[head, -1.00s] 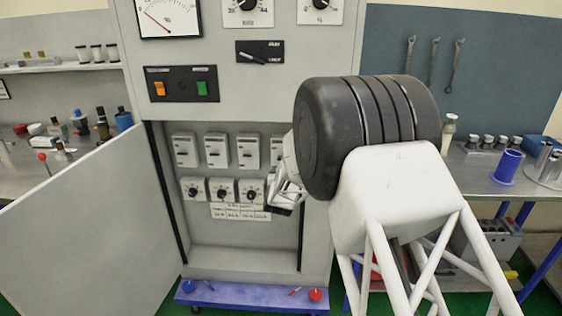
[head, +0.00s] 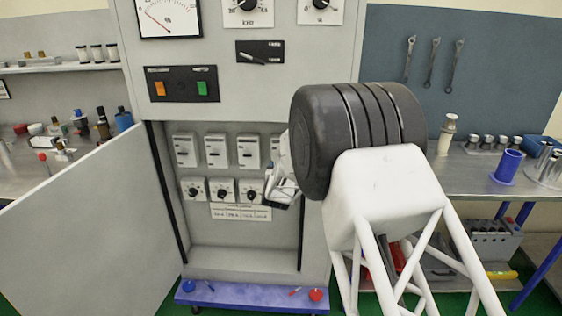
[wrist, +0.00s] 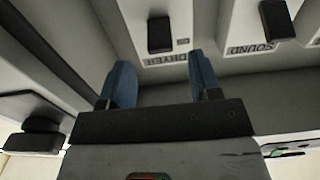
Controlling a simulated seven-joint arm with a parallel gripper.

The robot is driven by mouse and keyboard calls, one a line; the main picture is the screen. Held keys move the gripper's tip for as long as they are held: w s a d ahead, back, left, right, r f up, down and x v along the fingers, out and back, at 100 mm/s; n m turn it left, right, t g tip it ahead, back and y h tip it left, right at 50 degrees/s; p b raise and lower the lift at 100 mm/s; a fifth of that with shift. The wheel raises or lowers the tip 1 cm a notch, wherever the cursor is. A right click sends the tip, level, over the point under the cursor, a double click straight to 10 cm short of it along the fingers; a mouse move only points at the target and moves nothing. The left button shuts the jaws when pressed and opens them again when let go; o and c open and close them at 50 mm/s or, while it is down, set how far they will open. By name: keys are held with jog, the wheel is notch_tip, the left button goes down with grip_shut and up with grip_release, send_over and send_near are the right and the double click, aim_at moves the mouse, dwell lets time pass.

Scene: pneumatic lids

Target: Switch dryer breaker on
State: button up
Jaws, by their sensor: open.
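The dryer breaker (wrist: 143,22) shows in the wrist view as a pale box with a black lever (wrist: 160,35) and an upside-down DRYER label. In the head view, the rightmost breaker (head: 275,146) of the upper row is partly hidden by my arm; it appears to be the dryer one. I cannot tell its lever's position. My gripper (wrist: 162,80) is open and empty, its two blue fingers apart on either side of the lever's line. The fingers are apart from the lever. In the head view my gripper (head: 279,188) is below the breaker, in front of the cabinet.
The sound breaker (wrist: 240,22) is beside the dryer breaker. Rotary switches (head: 222,190) and a label sheet (head: 241,212) lie lower in the cabinet. The open cabinet door (head: 95,225) stands at left. A blue ledge (head: 250,297) holds small red and blue items.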

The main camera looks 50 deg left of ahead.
jog(key=shift+x, duration=2.65)
jog(key=c, duration=0.9)
